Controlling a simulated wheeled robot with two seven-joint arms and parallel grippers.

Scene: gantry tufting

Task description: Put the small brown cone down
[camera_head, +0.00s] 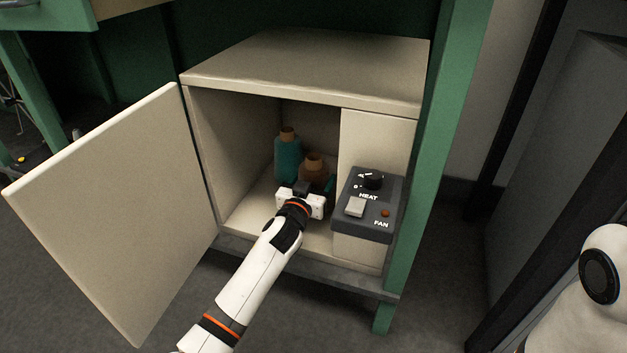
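The small brown cone (313,172) is inside the open cabinet, directly beyond my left gripper. It looks upright, and its lower part is hidden by the hand. My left gripper (304,192) reaches in through the cabinet opening. Its fingers are hidden behind its own body, so I cannot tell whether they hold the brown cone or whether the cone rests on the cabinet floor. My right gripper is not in view.
A taller teal cone (287,162) stands just left of the brown one. The cabinet (300,68) has its door (115,215) swung open to the left. A HEAT and FAN control box (366,222) is close on the right. Bare cabinet floor shows at front left.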

